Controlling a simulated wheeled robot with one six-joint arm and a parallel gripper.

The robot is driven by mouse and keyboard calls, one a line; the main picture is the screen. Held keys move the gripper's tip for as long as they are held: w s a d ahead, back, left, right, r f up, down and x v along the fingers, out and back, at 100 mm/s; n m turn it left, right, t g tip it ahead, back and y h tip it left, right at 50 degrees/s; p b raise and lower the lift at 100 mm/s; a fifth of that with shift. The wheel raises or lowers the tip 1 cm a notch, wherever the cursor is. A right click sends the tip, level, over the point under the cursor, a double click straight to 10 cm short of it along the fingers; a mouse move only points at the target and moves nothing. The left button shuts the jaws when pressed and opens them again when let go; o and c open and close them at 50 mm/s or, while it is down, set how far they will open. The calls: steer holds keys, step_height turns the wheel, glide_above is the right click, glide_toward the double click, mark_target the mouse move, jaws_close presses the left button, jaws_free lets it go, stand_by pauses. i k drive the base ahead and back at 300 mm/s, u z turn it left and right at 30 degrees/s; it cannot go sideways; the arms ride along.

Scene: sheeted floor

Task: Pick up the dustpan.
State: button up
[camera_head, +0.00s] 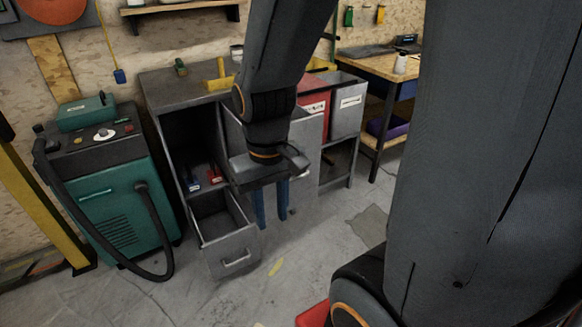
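My gripper (271,205) hangs from the arm in the middle of the view, with its two blue fingers pointing down. The fingers are apart with nothing visible between them. They are in front of the grey cabinet, right of its open drawer. I cannot identify a dustpan for certain. A red object (312,315) shows at the bottom edge, mostly hidden by my own body and cut off by the frame. A yellow object (221,76) with an upright part sits on top of the cabinet, partly hidden behind my arm.
The grey cabinet (170,85) has a drawer (233,258) pulled out low at its front. A teal machine (115,205) with a black hose stands left. A wooden workbench (385,68) is at the back right. The floor in front is mostly clear, with small yellow scraps (276,267).

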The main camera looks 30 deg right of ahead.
mark_target(222, 82)
steer(key=z, duration=0.85)
steer(key=i, duration=0.7)
steer(key=z, duration=1.05)
steer(key=i, duration=1.3)
steer(key=u, duration=1.05)
steer(key=i, duration=0.65)
steer(key=u, duration=0.7)
